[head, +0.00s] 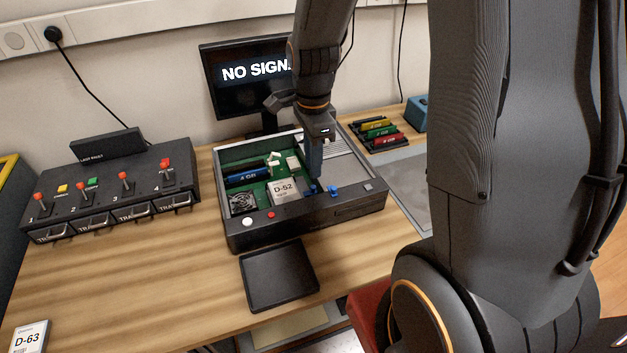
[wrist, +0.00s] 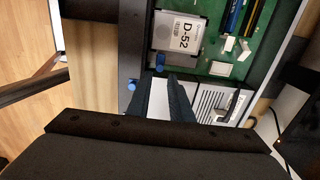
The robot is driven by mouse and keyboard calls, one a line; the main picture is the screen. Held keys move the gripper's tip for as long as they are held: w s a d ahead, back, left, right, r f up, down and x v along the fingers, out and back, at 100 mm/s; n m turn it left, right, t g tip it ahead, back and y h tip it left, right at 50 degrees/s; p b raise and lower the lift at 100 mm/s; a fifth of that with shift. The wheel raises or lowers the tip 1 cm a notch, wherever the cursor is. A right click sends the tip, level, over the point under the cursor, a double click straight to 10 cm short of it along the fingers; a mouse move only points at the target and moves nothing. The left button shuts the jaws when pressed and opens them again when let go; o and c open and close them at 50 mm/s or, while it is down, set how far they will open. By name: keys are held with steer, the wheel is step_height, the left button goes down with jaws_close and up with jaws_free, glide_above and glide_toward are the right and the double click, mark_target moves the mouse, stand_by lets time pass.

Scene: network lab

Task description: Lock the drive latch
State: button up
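The drive labelled D-52 (head: 284,191) sits in the open computer case (head: 300,228); it also shows in the wrist view (wrist: 180,36). A small blue part (wrist: 160,62) stands at the drive's edge, probably its latch; whether it is locked cannot be told. A second blue knob (wrist: 131,84) is on the case's front rim and also shows in the head view (head: 334,191). My gripper (head: 314,178) points down into the case, right of the drive.
A black panel (head: 279,275) lies in front of the case. A switch box (head: 112,190) with red levers stands left. A monitor (head: 250,80) is behind. Coloured modules (head: 378,134) lie at right. Another drive, D-63 (head: 28,340), is at the lower left. Bare table lies left of the panel.

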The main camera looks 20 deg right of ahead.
mark_target(313, 186)
steer(key=shift+f+p, duration=0.5)
steer(key=shift+f, duration=2.75)
steer(key=shift+c, duration=0.4)
jaws_close()
